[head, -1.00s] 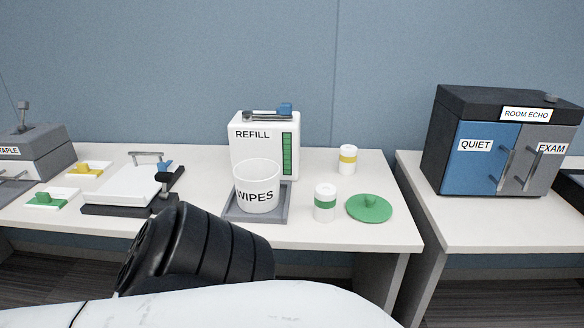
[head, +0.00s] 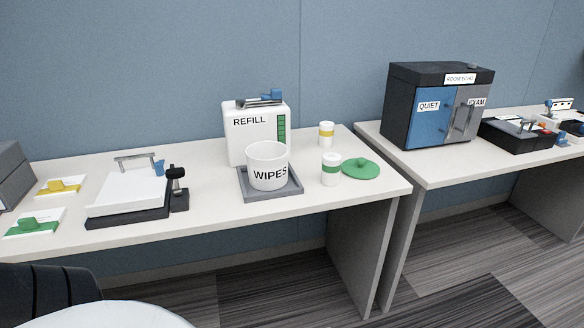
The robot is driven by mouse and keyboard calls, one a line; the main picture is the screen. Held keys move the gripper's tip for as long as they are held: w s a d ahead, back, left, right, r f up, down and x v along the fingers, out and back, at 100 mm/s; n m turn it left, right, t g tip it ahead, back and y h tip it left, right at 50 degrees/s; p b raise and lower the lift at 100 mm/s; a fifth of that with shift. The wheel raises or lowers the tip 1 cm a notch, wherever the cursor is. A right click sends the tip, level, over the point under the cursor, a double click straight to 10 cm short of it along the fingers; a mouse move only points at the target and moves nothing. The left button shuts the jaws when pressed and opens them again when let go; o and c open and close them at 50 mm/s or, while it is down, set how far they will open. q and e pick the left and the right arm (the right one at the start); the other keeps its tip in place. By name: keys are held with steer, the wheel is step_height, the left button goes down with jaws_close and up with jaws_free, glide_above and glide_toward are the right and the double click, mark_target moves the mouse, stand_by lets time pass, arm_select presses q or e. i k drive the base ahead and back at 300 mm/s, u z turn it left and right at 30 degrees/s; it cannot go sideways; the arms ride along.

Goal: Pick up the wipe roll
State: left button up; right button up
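Two small white rolls stand upright on the left table: one with a green band (head: 331,169) to the right of the WIPES container, and one with a yellow band (head: 326,134) farther back. The task does not say which is the wipe roll. The white WIPES container (head: 268,168) stands open-topped on a grey square tray (head: 288,189). A round green lid with a knob (head: 361,168) lies right of the green-banded roll. Neither of my grippers is in view; only part of my own arm shows at the lower left.
A white REFILL dispenser (head: 258,132) stands behind the container. Left are a white-topped black device (head: 128,197) and small green (head: 34,223) and yellow (head: 58,187) tabbed pieces. A QUIET/EXAM cabinet (head: 437,107) stands on the right table. Open table lies in front of the rolls.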

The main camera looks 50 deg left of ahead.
mark_target(331, 162)
steer(key=u, duration=1.95)
